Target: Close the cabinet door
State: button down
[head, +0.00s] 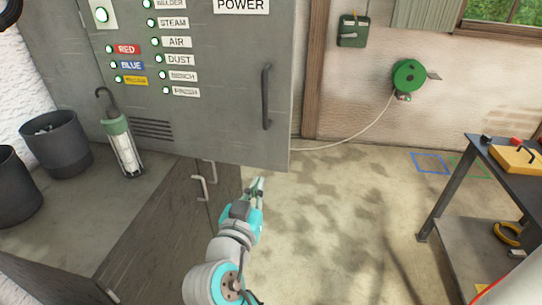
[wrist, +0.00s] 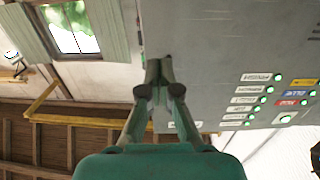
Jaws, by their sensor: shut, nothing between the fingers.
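The grey cabinet door (head: 225,110) fills the upper middle of the head view, with a dark vertical handle (head: 267,97) near its right edge. It carries a POWER label and rows of labels with lights. I cannot tell how far it stands open. The door also shows in the wrist view (wrist: 215,45), upside down. My gripper (head: 259,186) is below the door's lower right corner in the head view. Its fingers are together and empty. In the wrist view the fingertips (wrist: 158,72) overlap the door's edge; contact cannot be told.
A low cabinet (head: 165,225) with pale handles stands below, bearing a green lamp (head: 120,145) and dark buckets (head: 60,145). A workbench (head: 470,190) stands at right. A green reel (head: 409,75) hangs on the wall with its hose. The floor (head: 340,220) between is clear.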

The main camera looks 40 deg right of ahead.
aim_at(276, 145)
jog(key=x, duration=1.4)
jog(key=shift+s, duration=0.1)
jog(key=shift+d, duration=0.1)
